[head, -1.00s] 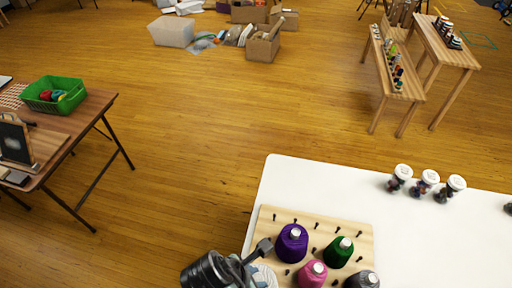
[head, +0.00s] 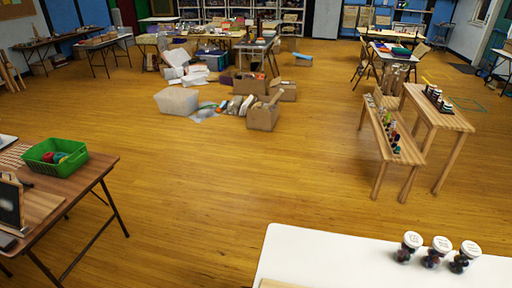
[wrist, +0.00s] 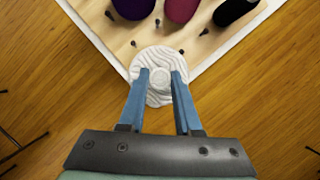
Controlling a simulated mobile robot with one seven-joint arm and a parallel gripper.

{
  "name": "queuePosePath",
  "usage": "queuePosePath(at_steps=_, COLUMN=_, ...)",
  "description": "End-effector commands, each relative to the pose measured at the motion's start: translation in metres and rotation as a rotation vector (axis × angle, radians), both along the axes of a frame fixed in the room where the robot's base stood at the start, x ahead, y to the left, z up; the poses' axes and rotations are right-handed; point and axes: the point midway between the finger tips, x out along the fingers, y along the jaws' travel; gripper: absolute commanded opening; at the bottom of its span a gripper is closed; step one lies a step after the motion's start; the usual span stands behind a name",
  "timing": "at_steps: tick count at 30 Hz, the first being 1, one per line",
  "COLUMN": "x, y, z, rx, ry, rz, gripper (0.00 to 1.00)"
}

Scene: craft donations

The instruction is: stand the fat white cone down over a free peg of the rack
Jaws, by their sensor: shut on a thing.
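In the wrist view the fat white cone (wrist: 158,58) is between the two blue fingers of my gripper (wrist: 160,82), which is shut on it. I look down on its round, ridged white body with a paler round middle. It overlaps the near corner of the wooden peg rack (wrist: 197,52); its height above the rack cannot be told. Free dark pegs (wrist: 133,43) stand close by on the rack, another one (wrist: 181,51) just right of the cone. In the head view only a sliver of the rack (head: 278,285) shows, and my gripper is out of sight.
Purple (wrist: 132,8), pink (wrist: 181,10) and dark (wrist: 232,10) cones occupy the rack beyond the free pegs. The rack lies on a white table (head: 330,255). Several white-lidded jars (head: 409,247) stand on that table. A wooden table with a green basket (head: 50,165) is at left.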

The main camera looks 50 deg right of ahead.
Motion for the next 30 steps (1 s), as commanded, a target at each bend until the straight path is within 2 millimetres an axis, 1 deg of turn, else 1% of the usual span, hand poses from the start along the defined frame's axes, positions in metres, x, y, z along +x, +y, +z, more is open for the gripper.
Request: queuePosePath(at_steps=30, x=0.001, y=0.000, z=-0.049, rx=-0.001, ry=0.000, rz=0.000, gripper=0.00)
